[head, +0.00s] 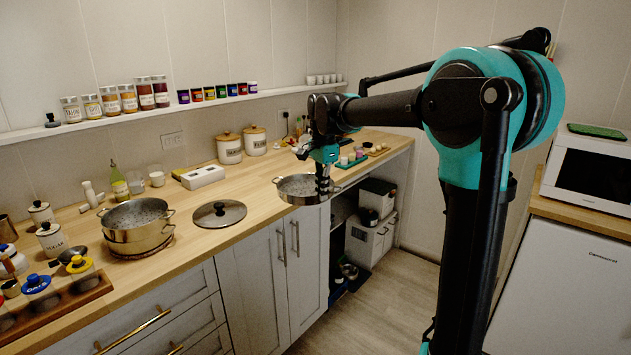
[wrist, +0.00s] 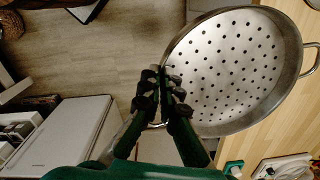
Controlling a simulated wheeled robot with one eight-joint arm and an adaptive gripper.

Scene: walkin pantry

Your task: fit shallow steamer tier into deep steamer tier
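The shallow steamer tier (head: 297,188) is a round steel pan with small side handles, at the counter's front edge. In the wrist view its perforated floor (wrist: 225,65) faces the camera, and one handle shows at the right. My gripper (head: 324,188) is at its near-right side; in the wrist view the fingers (wrist: 165,88) are closed together at its rim, and the gripped handle is mostly hidden. The tier reaches past the counter edge; I cannot tell its exact height. The deep steamer tier (head: 137,236) is a taller steel pot with side handles, upright on a round trivet at the left.
Canisters (head: 229,148), a white box (head: 202,177) and an oil bottle (head: 119,182) stand behind. A wooden rack of jars (head: 60,305) is at the front left. A spice shelf (head: 170,111) runs above.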

